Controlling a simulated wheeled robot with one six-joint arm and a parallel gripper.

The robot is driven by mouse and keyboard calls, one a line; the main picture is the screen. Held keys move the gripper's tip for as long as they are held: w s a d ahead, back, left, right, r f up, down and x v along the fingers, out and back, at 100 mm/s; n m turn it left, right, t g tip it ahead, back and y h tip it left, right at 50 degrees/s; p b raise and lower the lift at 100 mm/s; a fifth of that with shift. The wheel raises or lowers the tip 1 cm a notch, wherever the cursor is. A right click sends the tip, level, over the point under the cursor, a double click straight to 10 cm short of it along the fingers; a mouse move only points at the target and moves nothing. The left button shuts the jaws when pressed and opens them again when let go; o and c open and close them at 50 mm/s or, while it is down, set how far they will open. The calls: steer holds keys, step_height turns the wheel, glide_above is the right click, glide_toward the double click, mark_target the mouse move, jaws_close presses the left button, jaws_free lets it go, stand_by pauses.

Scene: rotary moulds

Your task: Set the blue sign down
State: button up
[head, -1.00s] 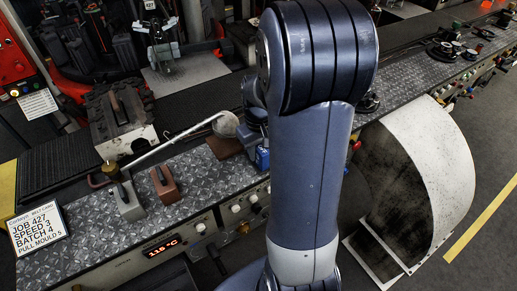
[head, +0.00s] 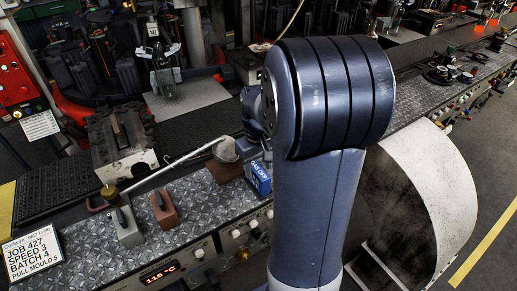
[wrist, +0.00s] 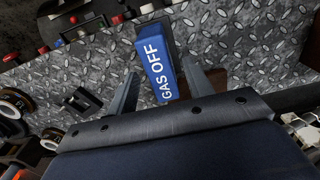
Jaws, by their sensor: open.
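The blue sign (wrist: 157,62), lettered GAS OFF in white, is in the middle of the wrist view. In the head view the sign (head: 259,178) is at the front edge of the diamond-plate bench, just left of my arm. My gripper (wrist: 160,70) is open, with one finger on each side of the sign. Dark gaps show between the sign and both fingers. The sign appears to rest on the bench; its base is partly hidden. In the head view my arm hides most of my gripper.
The diamond-plate bench (head: 85,225) also carries a ladle (head: 225,150) on a brown block, a brown weight (head: 164,210), a grey weight (head: 125,227) and a job card (head: 30,257). Control knobs line its front. A curved pale sheet (head: 425,190) stands at right.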

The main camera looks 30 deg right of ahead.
mark_target(258, 170)
step_height(258, 170, up, 8)
stand_by(0.7)
